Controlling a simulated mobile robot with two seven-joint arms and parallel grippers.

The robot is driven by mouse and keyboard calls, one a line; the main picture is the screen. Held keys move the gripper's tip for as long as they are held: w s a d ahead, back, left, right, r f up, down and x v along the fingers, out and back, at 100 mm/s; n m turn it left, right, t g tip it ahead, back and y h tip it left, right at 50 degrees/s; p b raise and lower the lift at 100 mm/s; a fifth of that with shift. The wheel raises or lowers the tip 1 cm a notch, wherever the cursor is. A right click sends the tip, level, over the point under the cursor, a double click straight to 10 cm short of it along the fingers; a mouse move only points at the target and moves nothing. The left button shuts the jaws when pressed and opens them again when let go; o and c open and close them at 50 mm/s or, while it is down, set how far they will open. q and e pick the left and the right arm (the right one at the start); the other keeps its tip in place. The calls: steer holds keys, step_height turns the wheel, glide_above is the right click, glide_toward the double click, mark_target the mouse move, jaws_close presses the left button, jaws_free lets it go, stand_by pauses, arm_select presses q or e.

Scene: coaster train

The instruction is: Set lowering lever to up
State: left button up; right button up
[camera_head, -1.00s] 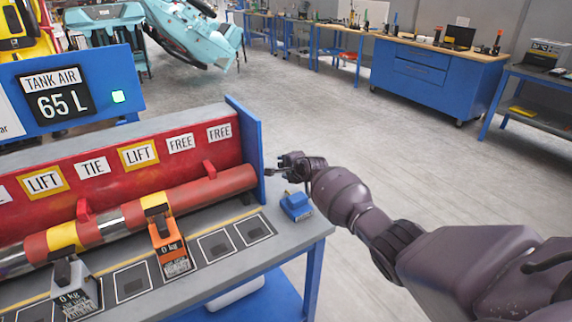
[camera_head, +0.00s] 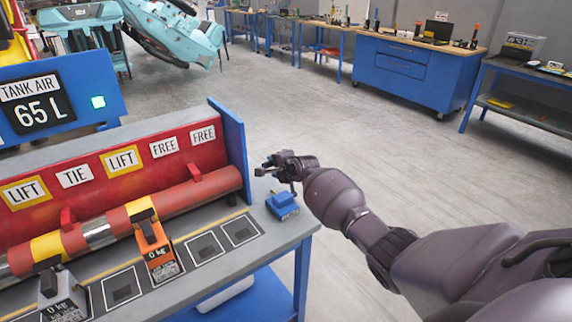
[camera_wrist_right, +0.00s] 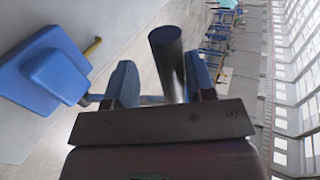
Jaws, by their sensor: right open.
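My right gripper (camera_head: 268,168) is past the right end of the bench's blue end plate, above and behind a small blue block. In the right wrist view my gripper (camera_wrist_right: 160,88) has its two blue fingers apart. A dark cylinder (camera_wrist_right: 166,45) on a shiny rod shows between them, like a lever handle; I cannot tell whether either finger touches it. No label names the lowering lever, so I cannot confirm this is it or read its position. The blue block (camera_head: 283,206) sits on the bench corner. My left gripper is out of view.
The bench (camera_head: 262,246) carries a long red cylinder (camera_head: 205,188) with LIFT, TIE and FREE labels behind it. Orange (camera_head: 154,248) and grey (camera_head: 63,296) 0 kg units stand in front. A blue end plate (camera_head: 231,150) rises beside my right gripper. Open floor lies beyond.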

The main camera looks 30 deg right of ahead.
steer(key=p+v, duration=0.1)
steer(key=v, duration=0.6)
steer(key=shift+s, duration=0.25)
stand_by(0.4)
step_height(320, 180, up, 5)
steer(key=a+n+t, duration=0.2)
steer(key=n, duration=0.6)
steer(key=s+a+f+n, duration=0.3)
steer(key=s+a+n, duration=0.1)
steer(key=s+n, duration=0.25)
steer(key=s+a+f+n+g, duration=0.1)
steer(key=s+a+f, duration=0.1)
steer(key=s+f, duration=0.4)
steer(key=s+a+f+n+g, duration=0.1)
steer(key=s+f, duration=0.4)
steer(key=s, duration=0.9)
steer(key=s+a+f+n+g+h, duration=0.1)
steer(key=s+a+f, duration=0.1)
steer(key=s+f, duration=0.4)
steer(key=s, duration=0.5)
steer(key=shift+a+f+n, duration=0.3)
steer(key=shift+n, duration=0.05)
